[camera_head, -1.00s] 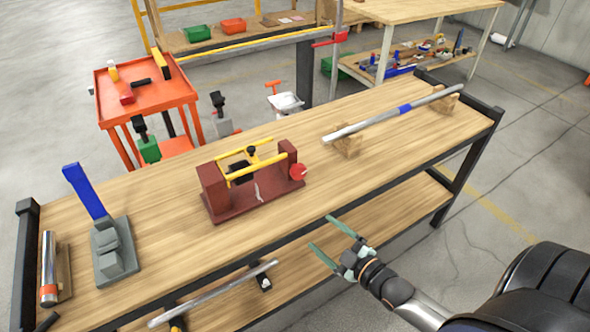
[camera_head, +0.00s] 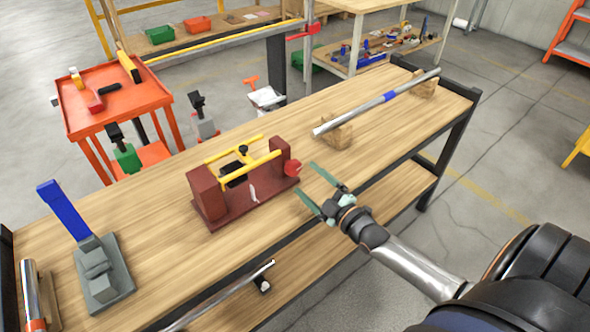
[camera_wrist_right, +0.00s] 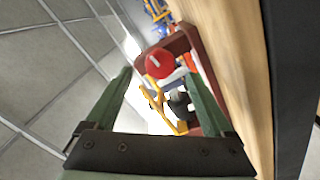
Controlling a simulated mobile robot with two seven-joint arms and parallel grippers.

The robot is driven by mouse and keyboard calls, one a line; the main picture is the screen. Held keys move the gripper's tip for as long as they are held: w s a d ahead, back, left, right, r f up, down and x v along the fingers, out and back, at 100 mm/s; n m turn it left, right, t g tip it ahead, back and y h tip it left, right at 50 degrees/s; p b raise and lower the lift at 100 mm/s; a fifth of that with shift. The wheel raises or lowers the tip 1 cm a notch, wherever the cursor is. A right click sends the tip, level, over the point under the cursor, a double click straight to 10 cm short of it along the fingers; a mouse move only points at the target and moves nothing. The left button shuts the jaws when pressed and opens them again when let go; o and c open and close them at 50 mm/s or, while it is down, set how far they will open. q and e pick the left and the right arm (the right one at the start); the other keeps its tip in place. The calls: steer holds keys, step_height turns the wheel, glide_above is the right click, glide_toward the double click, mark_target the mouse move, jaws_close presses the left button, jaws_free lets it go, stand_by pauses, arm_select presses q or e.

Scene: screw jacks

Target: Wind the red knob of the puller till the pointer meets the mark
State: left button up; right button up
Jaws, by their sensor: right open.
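The puller (camera_head: 240,201) stands on the workbench, a dark red frame with two yellow rods and a black block (camera_head: 232,173) between them. Its red knob (camera_head: 292,168) sits on the right end; in the wrist view the knob (camera_wrist_right: 159,63) shows a pale line on its face. A small white patch (camera_head: 253,194) shows on the frame's front side; I cannot tell pointer from mark. My right gripper (camera_head: 305,178) is open and empty, its green fingers pointing at the knob from the right. In the wrist view the knob appears between the fingertips, beyond them. My left gripper is out of view.
A grey block with a blue lever (camera_head: 66,210) stands on the bench's left. A metal bar with a blue band (camera_head: 380,101) rests on wooden blocks at the right. An orange cart (camera_head: 110,95) stands behind the bench.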

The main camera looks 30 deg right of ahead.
mark_target(296, 170)
steer(key=shift+w+a+b, duration=0.15)
steer(key=shift+w, duration=1.4)
steer(key=shift+w+a+b, duration=0.15)
steer(key=shift+w, duration=1.35)
steer(key=shift+c, duration=0.2)
steer(key=c, duration=1.3)
